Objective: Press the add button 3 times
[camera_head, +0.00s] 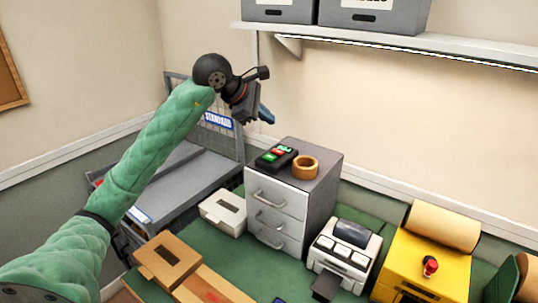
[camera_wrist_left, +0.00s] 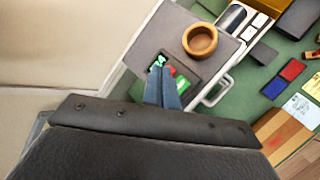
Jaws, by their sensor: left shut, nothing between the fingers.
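A black button box (camera_head: 276,158) with green and red buttons sits on top of the grey drawer cabinet (camera_head: 318,162). The box (camera_wrist_left: 192,74) also shows in the left wrist view, partly hidden behind my fingers. There a green button with a pale mark (camera_wrist_left: 158,61), a red button (camera_wrist_left: 172,71) and another green button (camera_wrist_left: 182,83) show. I cannot read which one is the add button. My right gripper is out of view.
A brown round bowl (camera_head: 306,167) stands beside the button box on the cabinet. A white printer-like device (camera_head: 343,256) and a yellow machine (camera_head: 425,264) stand to the right. A shelf with grey bins (camera_head: 372,15) hangs above. Air around the gripper looks free.

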